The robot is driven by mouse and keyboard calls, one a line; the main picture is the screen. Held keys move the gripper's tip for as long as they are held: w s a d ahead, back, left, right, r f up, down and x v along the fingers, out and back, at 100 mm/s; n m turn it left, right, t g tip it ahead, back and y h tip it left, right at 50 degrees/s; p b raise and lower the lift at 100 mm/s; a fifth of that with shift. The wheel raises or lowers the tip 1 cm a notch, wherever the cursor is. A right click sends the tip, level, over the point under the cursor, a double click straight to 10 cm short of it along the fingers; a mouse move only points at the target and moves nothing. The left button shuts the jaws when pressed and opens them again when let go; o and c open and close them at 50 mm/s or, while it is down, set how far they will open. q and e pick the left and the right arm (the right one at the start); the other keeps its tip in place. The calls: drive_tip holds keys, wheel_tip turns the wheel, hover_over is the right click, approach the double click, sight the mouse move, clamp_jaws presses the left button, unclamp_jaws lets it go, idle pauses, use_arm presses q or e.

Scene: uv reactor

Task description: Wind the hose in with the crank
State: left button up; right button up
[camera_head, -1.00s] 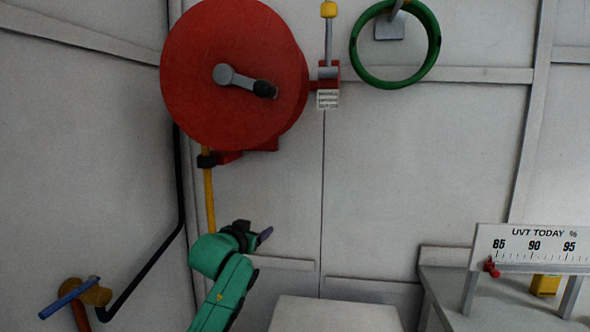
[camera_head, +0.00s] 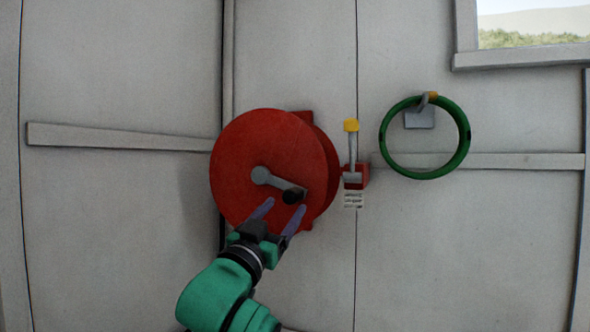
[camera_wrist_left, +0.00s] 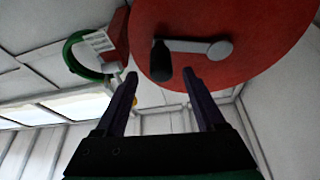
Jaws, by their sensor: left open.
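The red hose reel (camera_head: 245,150) is mounted on the wall in the middle of the head view. Its grey crank arm (camera_head: 277,181) runs from the hub down to the right and ends in a black handle (camera_head: 292,196). My left gripper (camera_head: 282,209) is open, its two purple fingers pointing up at the handle from just below. In the left wrist view the black handle (camera_wrist_left: 161,62) shows beyond the open fingertips (camera_wrist_left: 160,80), between their lines; the crank arm (camera_wrist_left: 190,46) lies across the red disc (camera_wrist_left: 220,15). My right gripper is not in view.
Right of the reel is a red bracket (camera_head: 355,177) with an upright grey lever and yellow knob (camera_head: 351,125). A window (camera_head: 530,30) is at upper right.

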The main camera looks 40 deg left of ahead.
sight(294, 196)
use_arm(q)
drive_tip(key=p+x, duration=0.2)
drive_tip(key=x, duration=0.4)
drive_tip(key=shift+w+a+f, duration=0.15)
drive_tip(key=shift+a, duration=0.1)
drive_tip(key=shift+w, duration=0.35)
drive_tip(key=shift+d, duration=0.1)
drive_tip(key=shift+s, duration=0.15)
clamp_jaws()
idle(0.4)
